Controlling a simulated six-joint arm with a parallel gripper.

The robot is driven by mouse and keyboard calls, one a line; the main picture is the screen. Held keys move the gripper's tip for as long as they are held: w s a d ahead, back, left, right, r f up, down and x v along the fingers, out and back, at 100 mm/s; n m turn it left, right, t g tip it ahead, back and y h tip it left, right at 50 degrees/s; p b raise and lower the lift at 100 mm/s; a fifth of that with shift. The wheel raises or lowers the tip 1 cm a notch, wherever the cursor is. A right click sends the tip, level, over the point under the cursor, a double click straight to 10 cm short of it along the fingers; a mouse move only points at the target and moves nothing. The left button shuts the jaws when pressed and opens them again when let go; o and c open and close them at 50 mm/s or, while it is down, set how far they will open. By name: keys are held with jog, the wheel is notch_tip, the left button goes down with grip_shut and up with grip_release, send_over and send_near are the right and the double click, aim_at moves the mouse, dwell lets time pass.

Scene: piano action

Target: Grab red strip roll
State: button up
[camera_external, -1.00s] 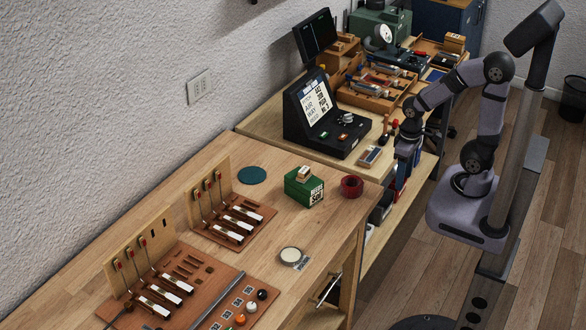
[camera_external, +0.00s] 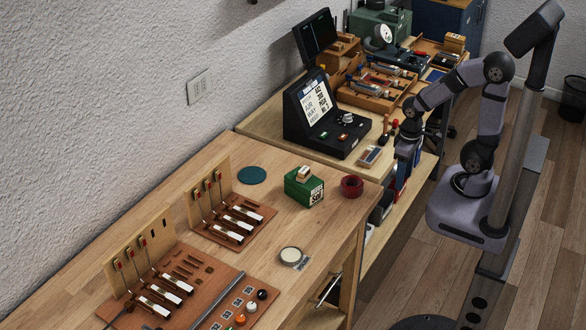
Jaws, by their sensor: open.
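The red strip roll (camera_external: 352,186) lies on the wooden bench near its right edge, just right of a green box. My gripper (camera_external: 398,190) hangs low beyond the bench's right edge, to the right of the roll and apart from it. Its jaws are small and partly lost against the items behind them; they are open, and nothing shows between them.
The green box (camera_external: 304,187) stands close left of the roll. A round tin (camera_external: 290,255) and a teal disc (camera_external: 252,175) lie on the bench (camera_external: 330,225). A black display unit (camera_external: 328,120) stands behind. Piano action models (camera_external: 225,215) fill the left.

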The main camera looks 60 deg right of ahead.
jog(key=o, duration=0.7)
jog(key=shift+o, duration=0.2)
